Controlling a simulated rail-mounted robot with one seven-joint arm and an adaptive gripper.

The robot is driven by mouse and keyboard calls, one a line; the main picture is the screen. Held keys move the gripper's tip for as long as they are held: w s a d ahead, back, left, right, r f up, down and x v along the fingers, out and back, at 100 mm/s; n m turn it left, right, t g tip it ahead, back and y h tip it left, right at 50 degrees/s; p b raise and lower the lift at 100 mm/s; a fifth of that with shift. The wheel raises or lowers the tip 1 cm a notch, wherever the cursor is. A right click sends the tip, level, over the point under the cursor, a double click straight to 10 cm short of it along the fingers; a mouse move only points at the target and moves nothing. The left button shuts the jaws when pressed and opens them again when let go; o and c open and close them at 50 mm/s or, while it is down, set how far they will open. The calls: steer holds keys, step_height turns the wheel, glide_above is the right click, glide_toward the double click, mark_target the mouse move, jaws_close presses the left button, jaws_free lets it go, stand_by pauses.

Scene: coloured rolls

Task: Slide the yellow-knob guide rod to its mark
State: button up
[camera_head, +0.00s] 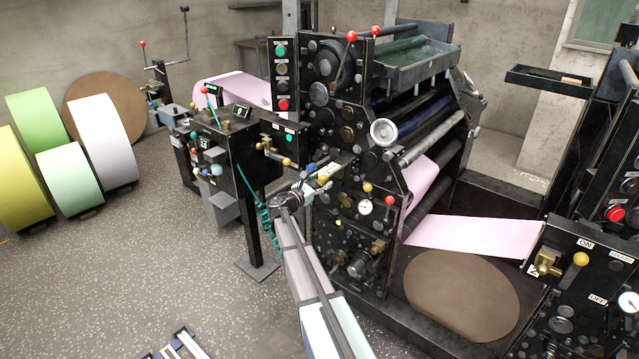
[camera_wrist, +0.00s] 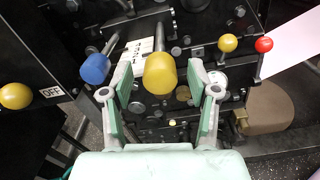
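The yellow knob (camera_wrist: 160,74) is a rounded cylinder on the end of a guide rod. In the wrist view it sits between my gripper's fingertips (camera_wrist: 162,66), with a gap on each side. My gripper is open and does not visibly touch the knob. A white strip with dark marks (camera_wrist: 142,48) lies behind the knob, partly hidden by it; I cannot tell which mark lines up with the rod. In the head view my gripper (camera_head: 308,187) is at the left side of the black press, and the yellow knob (camera_head: 323,180) is small there.
A blue knob (camera_wrist: 95,68) stands close left of my gripper. Another yellow knob (camera_wrist: 15,96) is beside an OFF label. Yellow-ball (camera_wrist: 228,43) and red-ball (camera_wrist: 264,44) levers stand to the right. The floor (camera_head: 200,290) left of my arm is mostly clear.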

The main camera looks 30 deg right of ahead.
steer(key=v, duration=1.2)
steer(key=shift+m, duration=0.3)
